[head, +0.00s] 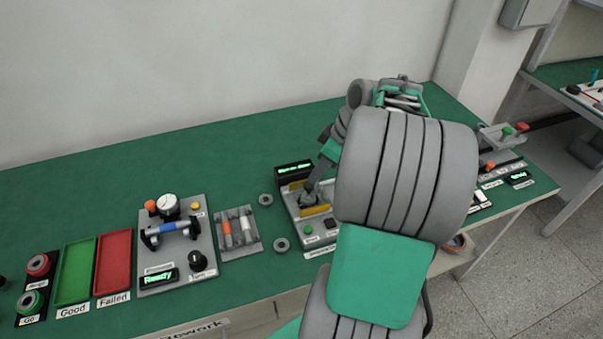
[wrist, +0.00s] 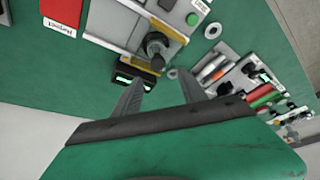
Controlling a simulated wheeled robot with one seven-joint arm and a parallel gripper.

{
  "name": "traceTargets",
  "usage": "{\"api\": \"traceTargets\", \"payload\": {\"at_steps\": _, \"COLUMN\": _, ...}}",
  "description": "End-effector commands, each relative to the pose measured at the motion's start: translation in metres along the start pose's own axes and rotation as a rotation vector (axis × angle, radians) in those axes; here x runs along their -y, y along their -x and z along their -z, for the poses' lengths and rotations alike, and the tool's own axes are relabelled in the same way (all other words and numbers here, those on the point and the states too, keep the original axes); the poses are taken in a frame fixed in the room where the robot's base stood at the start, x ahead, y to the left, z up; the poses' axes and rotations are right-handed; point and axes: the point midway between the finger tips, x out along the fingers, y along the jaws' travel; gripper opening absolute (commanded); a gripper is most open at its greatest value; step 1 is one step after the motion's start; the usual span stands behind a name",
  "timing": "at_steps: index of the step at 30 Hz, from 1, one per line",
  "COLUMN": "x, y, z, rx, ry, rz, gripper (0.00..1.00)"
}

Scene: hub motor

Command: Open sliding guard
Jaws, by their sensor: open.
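A grey station (head: 320,222) with two yellow strips, a dark round part between them, a green button and a black display stands right of centre in the head view. The same station (wrist: 125,22) is at the top of the wrist view, with its dark part (wrist: 156,47) in the middle. I cannot tell for sure which part is the sliding guard. My gripper (wrist: 162,77) is open and empty, its two fingers pointing toward the station's display side. In the head view my gripper (head: 314,182) is over the station, and my arm hides the bench to its right.
To the left are a tray with orange and white cylinders (head: 238,233), a gauge fixture (head: 176,262), a red bin (head: 114,263) and a green bin (head: 75,271). Two loose rings (head: 281,245) lie beside the station. The green bench top (head: 110,185) is bare behind them.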

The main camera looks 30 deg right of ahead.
Motion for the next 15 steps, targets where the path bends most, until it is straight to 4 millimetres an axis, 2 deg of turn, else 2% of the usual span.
{"api": "traceTargets", "payload": {"at_steps": 4, "x": -0.004, "y": -0.011, "z": -0.005, "rx": -0.005, "ry": 0.007, "rz": 0.003, "gripper": 0.50}}
{"api": "traceTargets", "payload": {"at_steps": 12, "x": -0.004, "y": -0.061, "z": -0.005, "rx": -0.003, "ry": 0.002, "rz": 0.002, "gripper": 0.50}}
{"api": "traceTargets", "payload": {"at_steps": 15, "x": -0.004, "y": -0.072, "z": -0.004, "rx": -0.004, "ry": 0.003, "rz": 0.000, "gripper": 0.50}}
